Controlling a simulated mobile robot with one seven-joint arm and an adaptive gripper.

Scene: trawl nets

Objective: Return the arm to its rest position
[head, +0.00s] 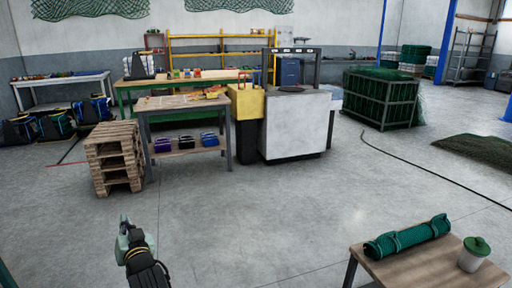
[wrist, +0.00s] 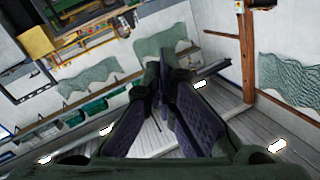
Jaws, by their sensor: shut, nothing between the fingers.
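My gripper (head: 124,220) shows at the bottom left of centre in the head view, at the end of my arm and pointing up over bare floor. In the wrist view my gripper (wrist: 161,70) has its two dark fingers meeting at the tips, with nothing between them. It touches no object. The wrist view looks past the fingers at walls, hung nets and the ceiling, tilted.
Stacked pallets (head: 114,158), a workbench (head: 185,103) and a white machine (head: 297,125) stand farther back. The middle floor is clear.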

